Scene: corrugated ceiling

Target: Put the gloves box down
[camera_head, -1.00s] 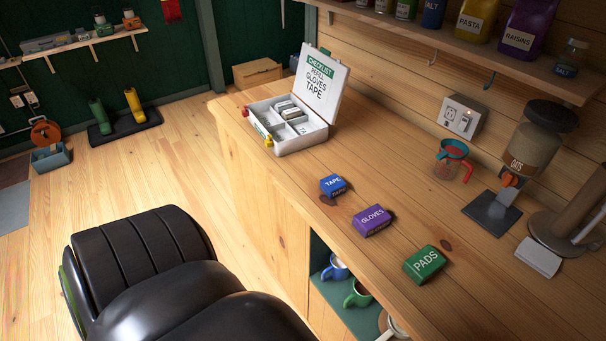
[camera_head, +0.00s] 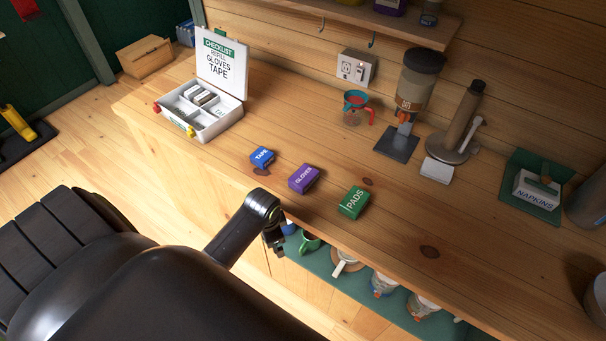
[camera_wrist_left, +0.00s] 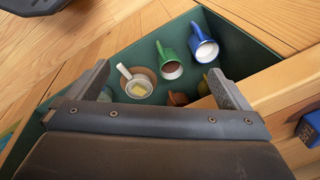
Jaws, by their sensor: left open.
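The purple gloves box (camera_head: 304,178) lies on the wooden counter (camera_head: 330,215), between the blue tape box (camera_head: 262,157) and the green pads box (camera_head: 354,202). My left gripper (camera_head: 274,240) is at the counter's front edge, nearer to me than the gloves box and apart from it. In the left wrist view my left gripper (camera_wrist_left: 162,88) is open and empty, facing the shelf under the counter. Part of a blue box (camera_wrist_left: 311,130) shows at that view's right edge. The open white kit (camera_head: 216,128) stands at the counter's left, its lid listing gloves and tape. My right gripper is out of view.
The shelf below (camera_wrist_left: 112,62) holds several mugs, including a blue one (camera_wrist_left: 203,46) and a green one (camera_wrist_left: 170,63). A red-handled cup (camera_head: 355,112), a dispenser (camera_head: 411,92) and a napkin holder (camera_head: 536,190) stand farther back.

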